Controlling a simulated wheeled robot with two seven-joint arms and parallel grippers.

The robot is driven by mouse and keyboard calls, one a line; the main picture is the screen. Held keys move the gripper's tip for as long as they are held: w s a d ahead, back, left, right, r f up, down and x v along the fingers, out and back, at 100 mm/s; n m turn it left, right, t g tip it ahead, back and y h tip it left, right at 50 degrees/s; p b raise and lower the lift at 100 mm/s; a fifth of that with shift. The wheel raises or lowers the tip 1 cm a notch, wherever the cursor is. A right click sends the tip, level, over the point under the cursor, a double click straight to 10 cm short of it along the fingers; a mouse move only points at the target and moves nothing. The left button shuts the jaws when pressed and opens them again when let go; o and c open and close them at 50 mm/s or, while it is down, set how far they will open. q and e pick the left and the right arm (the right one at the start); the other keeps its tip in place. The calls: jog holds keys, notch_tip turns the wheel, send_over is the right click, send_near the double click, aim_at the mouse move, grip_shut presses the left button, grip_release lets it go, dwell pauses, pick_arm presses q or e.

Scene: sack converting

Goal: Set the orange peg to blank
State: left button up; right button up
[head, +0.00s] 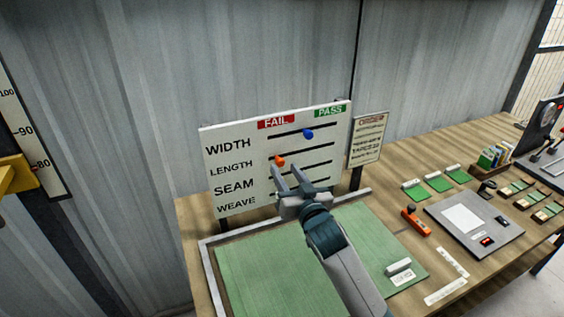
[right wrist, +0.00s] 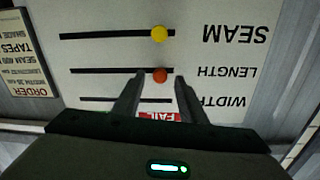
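The white board (head: 232,150) stands upright at the back of the bench, with rows WIDTH, LENGTH, SEAM and WEAVE and black slots. A red FAIL label (head: 276,121) and green PASS label (head: 330,111) top it. The orange peg (head: 280,160) is in the LENGTH row, near the FAIL end; it also shows in the right wrist view (right wrist: 160,75). The blue peg (head: 308,134) is in the WIDTH row. The yellow peg (right wrist: 159,34) is in the SEAM row, hidden in the head view. My right gripper (head: 288,171) is open, its fingertips close to the orange peg, one either side.
A green mat in a grey frame (head: 262,262) lies below the board. A small order sign (head: 367,138) stands right of the board. An orange tool (head: 416,222), a grey plate (head: 445,226) and sample cards lie farther right. A wall scale (head: 32,140) is at the left.

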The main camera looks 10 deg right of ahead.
aim_at(281, 165)
jog(key=shift+w+a+p, duration=0.15)
jog(key=shift+w+p, duration=0.05)
jog(key=shift+w, duration=0.7)
jog(key=shift+w+a+p, duration=0.15)
jog(key=shift+w, duration=0.7)
grip_shut()
